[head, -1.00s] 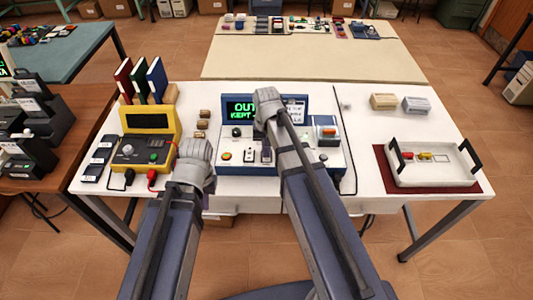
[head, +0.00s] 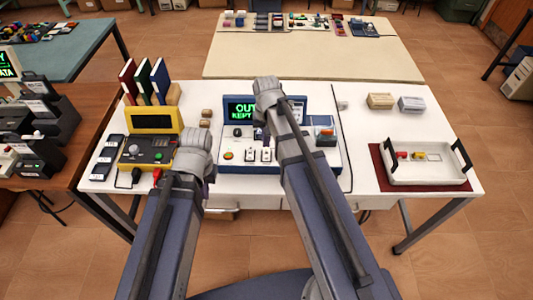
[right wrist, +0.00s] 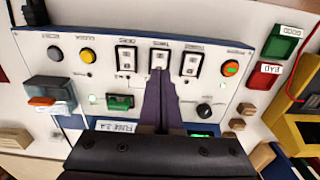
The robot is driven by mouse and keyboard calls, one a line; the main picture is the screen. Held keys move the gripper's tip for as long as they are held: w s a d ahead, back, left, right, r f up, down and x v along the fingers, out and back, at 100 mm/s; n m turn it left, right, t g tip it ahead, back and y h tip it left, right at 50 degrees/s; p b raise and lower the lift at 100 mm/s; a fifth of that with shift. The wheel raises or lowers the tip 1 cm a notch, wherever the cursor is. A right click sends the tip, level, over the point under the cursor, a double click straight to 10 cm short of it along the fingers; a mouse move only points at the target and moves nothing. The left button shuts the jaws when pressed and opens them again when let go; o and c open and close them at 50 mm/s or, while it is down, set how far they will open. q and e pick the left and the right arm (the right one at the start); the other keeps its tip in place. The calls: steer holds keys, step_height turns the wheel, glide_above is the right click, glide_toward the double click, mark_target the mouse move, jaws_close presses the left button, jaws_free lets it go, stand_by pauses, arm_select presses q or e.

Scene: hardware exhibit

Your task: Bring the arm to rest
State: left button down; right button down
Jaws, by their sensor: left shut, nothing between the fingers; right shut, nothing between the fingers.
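My right arm reaches over the blue-and-white console (head: 325,160) in the head view. In the right wrist view, my right gripper (right wrist: 160,78) has its dark purple fingers together and empty. Their tips overlap the lower part of the middle rocker switch (right wrist: 159,56); I cannot tell whether they touch it. My left gripper (head: 193,165) is shut in front of the yellow device (head: 151,122), near its right side. Its fingers are mostly hidden by my wrist.
A white tray (head: 400,180) on a dark red mat holds small coloured parts at the right. Three binders (head: 160,76) stand behind the yellow device. Two small boxes (head: 380,101) lie at the back right. The white bench (head: 365,130) has free room between console and tray.

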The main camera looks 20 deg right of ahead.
steer(key=s+a+n+h, duration=0.1)
steer(key=s+a+n, duration=0.6)
steer(key=s+a, duration=0.3)
steer(key=s, duration=0.4)
steer(key=shift+s+a, duration=0.15)
steer(key=shift+a, duration=0.1)
